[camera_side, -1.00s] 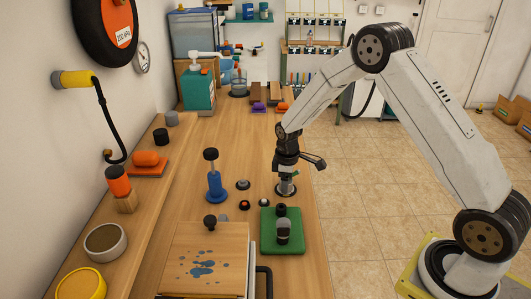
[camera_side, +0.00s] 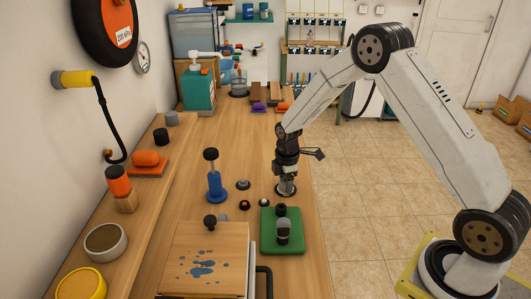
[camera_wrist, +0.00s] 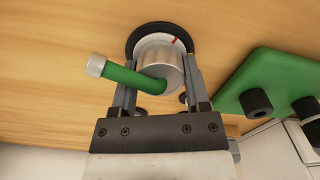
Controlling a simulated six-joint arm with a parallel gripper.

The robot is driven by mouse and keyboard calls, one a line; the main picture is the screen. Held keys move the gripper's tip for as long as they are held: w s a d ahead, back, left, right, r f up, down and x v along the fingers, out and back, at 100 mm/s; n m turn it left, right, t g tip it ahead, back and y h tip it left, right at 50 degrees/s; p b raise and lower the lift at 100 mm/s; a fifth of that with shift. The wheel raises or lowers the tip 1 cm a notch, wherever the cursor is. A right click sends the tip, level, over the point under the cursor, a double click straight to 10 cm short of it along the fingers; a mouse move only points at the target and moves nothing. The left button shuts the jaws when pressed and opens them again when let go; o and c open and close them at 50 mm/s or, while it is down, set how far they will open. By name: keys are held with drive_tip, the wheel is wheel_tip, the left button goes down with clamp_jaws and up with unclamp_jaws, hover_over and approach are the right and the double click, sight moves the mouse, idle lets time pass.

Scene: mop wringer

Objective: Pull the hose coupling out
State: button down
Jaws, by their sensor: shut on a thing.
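The hose coupling (camera_wrist: 160,62) is a silver cylinder with a short green hose stub (camera_wrist: 124,76) ending in a silver tip. It stands in a round base with a black ring (camera_wrist: 135,36), and a red mark shows on the pale face beside it. My gripper (camera_wrist: 160,78) has one finger on each side of the silver cylinder and is shut on it. In the side view my gripper (camera_side: 286,174) points down over the metal base (camera_side: 286,189) on the bench, hiding most of the coupling. I cannot tell whether the coupling is raised within the base.
A green block (camera_side: 294,243) with black knobs is close in front, also at right in the wrist view (camera_wrist: 282,78). The bench's right edge is close.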

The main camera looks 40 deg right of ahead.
drive_tip(key=n, duration=0.3)
drive_tip(key=shift+s+d, duration=0.1)
drive_tip(key=shift+r, duration=0.25)
drive_tip(key=shift+r, duration=2.45)
